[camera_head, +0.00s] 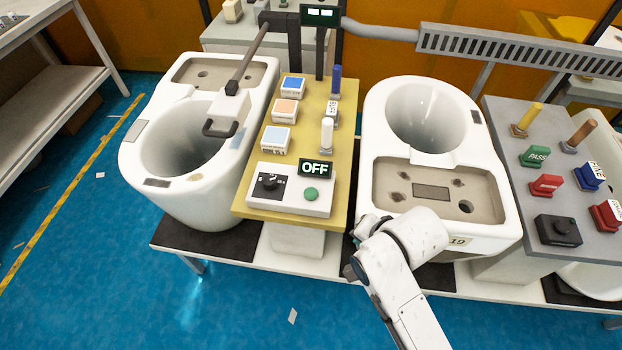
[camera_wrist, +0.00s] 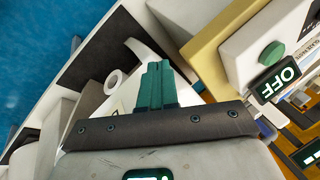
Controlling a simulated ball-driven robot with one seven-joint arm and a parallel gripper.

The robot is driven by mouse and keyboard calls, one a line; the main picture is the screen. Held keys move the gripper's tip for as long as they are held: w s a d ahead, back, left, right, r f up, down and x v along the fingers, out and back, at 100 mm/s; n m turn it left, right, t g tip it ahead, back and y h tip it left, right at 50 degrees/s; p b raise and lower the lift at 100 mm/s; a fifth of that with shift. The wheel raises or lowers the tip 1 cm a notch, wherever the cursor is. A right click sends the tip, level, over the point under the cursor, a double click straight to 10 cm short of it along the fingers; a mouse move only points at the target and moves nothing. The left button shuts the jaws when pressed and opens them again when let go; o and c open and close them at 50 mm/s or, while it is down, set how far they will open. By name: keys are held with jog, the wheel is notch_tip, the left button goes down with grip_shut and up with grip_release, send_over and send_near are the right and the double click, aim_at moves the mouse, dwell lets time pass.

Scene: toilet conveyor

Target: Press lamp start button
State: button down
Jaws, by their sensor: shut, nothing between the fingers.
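A green round button (camera_head: 311,194) sits on the white control box (camera_head: 289,205) at the front of the yellow panel (camera_head: 241,207). A dark display reading OFF (camera_head: 316,168) stands behind it, and a black knob (camera_head: 268,182) is to its left. In the wrist view the green button (camera_wrist: 271,55) is at the upper right, beside the OFF display (camera_wrist: 277,82). My gripper (camera_wrist: 157,68) has its teal fingers together, empty, apart from the button and to its left. In the head view my arm reaches to the right of the box, and the fingers are hidden.
White toilets stand left (camera_head: 137,163) and right (camera_head: 503,208) of the panel. Coloured block switches and upright levers line the panel behind the box. A grey panel (camera_head: 500,125) with more buttons is at the right. The blue floor (camera_head: 130,290) in front is mostly clear.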

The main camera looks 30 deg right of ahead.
jog(key=w+a+r+m+t+p, duration=0.2)
jog(key=w+r+m+p, duration=0.1)
jog(key=w+r+m, duration=0.3)
jog(key=w+a+r+m+t+y+p, duration=0.1)
jog(key=w+a+r+m+t+p, duration=0.1)
jog(key=w+r+m, duration=0.5)
notch_tip(320, 180, up, 2)
jog(key=shift+w+a+r+p, duration=0.2)
jog(key=shift+w+a+p, duration=0.25)
jog(key=shift+a+p, duration=0.25)
jog(key=shift+d+f, duration=0.1)
jog(key=shift+f, duration=0.1)
jog(key=b, duration=0.5)
send_over(313, 195)
notch_tip(313, 195, down, 7)
jog(key=shift+r, duration=0.2)
jog(key=shift+f+b, duration=0.6)
jog(key=shift+f, duration=0.35)
jog(key=shift+f, duration=0.4)
